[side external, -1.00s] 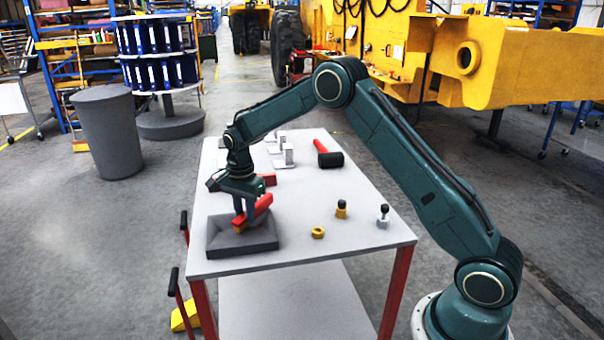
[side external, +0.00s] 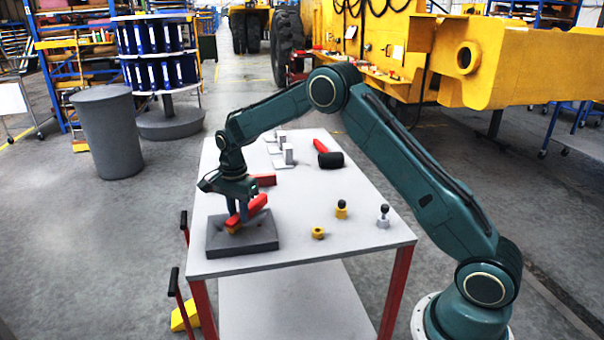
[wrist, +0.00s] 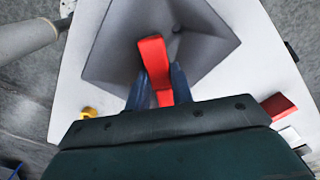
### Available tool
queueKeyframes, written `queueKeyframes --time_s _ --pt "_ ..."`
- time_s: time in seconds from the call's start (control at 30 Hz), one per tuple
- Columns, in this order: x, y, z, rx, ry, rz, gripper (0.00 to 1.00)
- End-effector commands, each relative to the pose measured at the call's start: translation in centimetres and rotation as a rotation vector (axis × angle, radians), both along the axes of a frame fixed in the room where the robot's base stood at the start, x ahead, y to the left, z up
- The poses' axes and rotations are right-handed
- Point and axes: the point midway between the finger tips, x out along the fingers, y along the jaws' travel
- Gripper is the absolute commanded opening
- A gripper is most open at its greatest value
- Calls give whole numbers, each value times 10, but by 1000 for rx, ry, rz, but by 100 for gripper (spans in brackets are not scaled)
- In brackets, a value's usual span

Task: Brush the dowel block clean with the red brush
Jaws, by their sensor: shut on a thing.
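The red brush (side external: 248,210) is held by my gripper (side external: 243,212), which is shut on its handle. A small round dark spot (wrist: 177,29) shows on the block beside the brush.
On the white table (side external: 300,245) stand a brass ring (side external: 318,232), a brass knobbed piece (side external: 341,210), a silver knobbed piece (side external: 383,217), a black-headed mallet (side external: 330,160), a red block (side external: 266,180) and white metal brackets (side external: 287,155).

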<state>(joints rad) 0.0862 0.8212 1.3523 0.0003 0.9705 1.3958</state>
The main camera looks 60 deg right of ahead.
Motion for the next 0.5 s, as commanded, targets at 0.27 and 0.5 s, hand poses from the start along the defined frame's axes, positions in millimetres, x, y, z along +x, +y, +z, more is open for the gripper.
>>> queueKeyframes --time_s 0.27,0.5 --pt "1 0 1 0 -2 -1 0" --pt "-6 -7 1 0 -1 -2 0"
